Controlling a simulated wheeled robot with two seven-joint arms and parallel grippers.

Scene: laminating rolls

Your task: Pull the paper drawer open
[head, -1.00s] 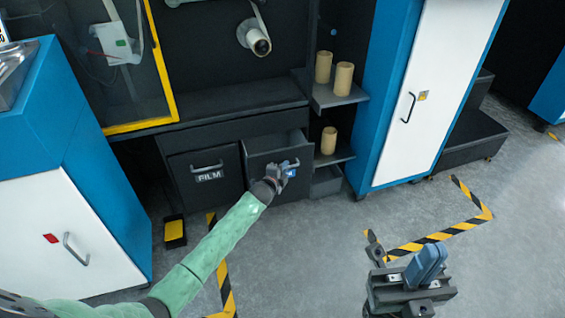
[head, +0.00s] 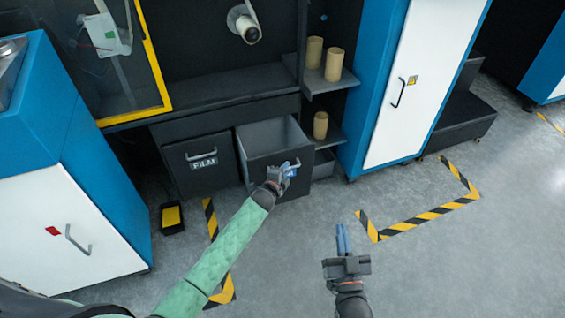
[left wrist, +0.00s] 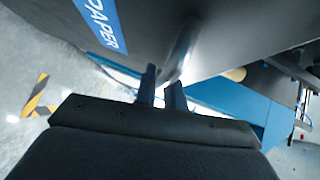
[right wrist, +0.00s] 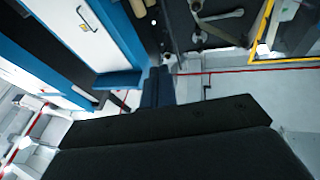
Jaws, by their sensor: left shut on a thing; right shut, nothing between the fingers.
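The paper drawer (head: 260,165) is a dark box in the machine's base, standing part-way out so that its grey inside shows. My left gripper (head: 287,170) is at its front and shut on the bar handle (head: 295,164). In the left wrist view the blue PAPER label (left wrist: 102,22) is on the drawer front, and the fingers (left wrist: 163,92) close at the handle (left wrist: 182,45). My right gripper (head: 343,240) is shut and empty, held over the floor to the right; its closed fingers also show in the right wrist view (right wrist: 157,88).
The shut FILM drawer (head: 203,168) is left of the paper drawer. Shelves with several tan rolls (head: 314,52) and a blue-white cabinet (head: 415,75) stand to the right. A yellow pedal (head: 171,217) sits on the floor at left. The striped floor ahead is clear.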

